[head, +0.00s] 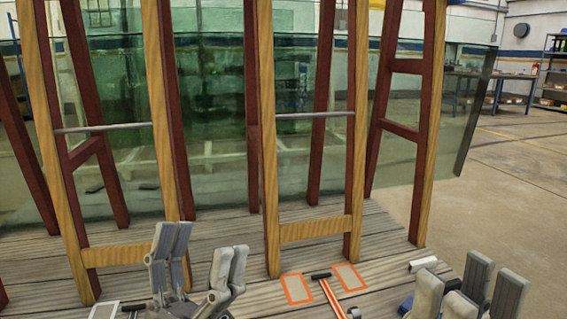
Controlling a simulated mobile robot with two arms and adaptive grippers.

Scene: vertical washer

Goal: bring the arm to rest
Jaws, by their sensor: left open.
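My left gripper (200,262) is at the bottom, left of centre. Its grey fingers point up and stand apart, with nothing seen between them. It appears in front of the wooden rack (165,120). My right gripper (467,283) is at the bottom right, fingers up. Its finger groups look spread, with nothing seen between them. The lower parts of both arms are cut off by the bottom edge.
The rack of wooden and dark red posts stands on a plank deck (215,225) with a large greenish glass panel (220,110) behind. An orange-handled tool (331,298) lies between two orange-edged pads (297,288) (349,277). Open floor (520,190) is at right.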

